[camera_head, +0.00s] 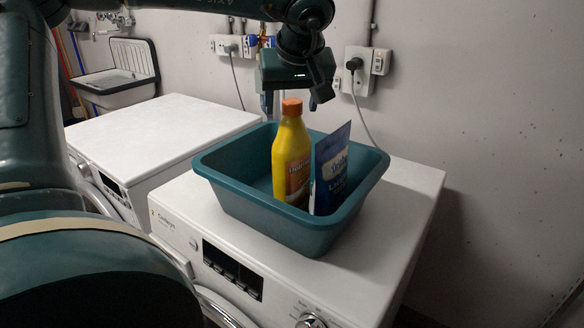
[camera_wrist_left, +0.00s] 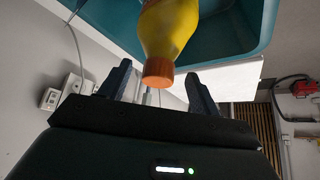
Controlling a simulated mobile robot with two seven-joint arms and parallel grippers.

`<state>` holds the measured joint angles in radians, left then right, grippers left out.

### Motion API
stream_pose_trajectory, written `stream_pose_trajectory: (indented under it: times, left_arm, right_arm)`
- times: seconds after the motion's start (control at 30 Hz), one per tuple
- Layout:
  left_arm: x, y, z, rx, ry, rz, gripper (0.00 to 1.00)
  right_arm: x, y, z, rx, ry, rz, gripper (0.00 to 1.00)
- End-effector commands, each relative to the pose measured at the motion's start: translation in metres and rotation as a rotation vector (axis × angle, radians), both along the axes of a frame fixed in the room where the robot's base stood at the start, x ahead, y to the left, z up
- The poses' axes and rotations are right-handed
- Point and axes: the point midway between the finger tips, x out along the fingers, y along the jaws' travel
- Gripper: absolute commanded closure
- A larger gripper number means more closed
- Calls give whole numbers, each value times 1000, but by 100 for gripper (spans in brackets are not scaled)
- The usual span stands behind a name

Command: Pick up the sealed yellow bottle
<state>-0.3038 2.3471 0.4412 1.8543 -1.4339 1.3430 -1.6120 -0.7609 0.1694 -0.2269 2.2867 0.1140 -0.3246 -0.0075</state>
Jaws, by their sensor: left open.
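The yellow bottle (camera_head: 291,160) has an orange cap, which is on, and a printed label. It stands upright in a teal tub (camera_head: 228,196) on the nearer white machine. My left gripper (camera_head: 292,100) is open and empty, pointing down just above and behind the bottle's cap in the head view. In the left wrist view the cap of the yellow bottle (camera_wrist_left: 168,35) appears between the two open fingers of my left gripper (camera_wrist_left: 158,82); I cannot tell the exact gap. The bottle's base is hidden by the tub wall. My right gripper is not in view.
A blue pouch (camera_head: 331,172) stands in the tub close to the bottle's right side. The tub's left part is empty. A second white machine (camera_head: 155,130) stands to the left. The wall with sockets (camera_head: 362,72) and cables is close behind.

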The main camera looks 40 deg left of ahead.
Motion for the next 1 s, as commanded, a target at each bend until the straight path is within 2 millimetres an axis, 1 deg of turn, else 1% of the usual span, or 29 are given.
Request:
stream_pose_trajectory:
  times: [0.03,0.2,0.3,0.5,0.57,1.0]
  left_arm:
    - [4,4,-9,-1,5,2,37]
    - [13,13,-26,-2,3,2,37]
    - [15,16,-30,-1,1,1,37]
    - [15,16,-30,0,0,1,37]
    - [15,16,-30,0,0,1,41]
    - [15,15,-30,1,1,1,77]
  right_arm:
    - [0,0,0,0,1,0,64]
    - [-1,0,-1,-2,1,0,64]
    - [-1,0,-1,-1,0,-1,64]
    - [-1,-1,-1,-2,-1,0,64]
    - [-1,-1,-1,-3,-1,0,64]
    - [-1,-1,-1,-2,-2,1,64]
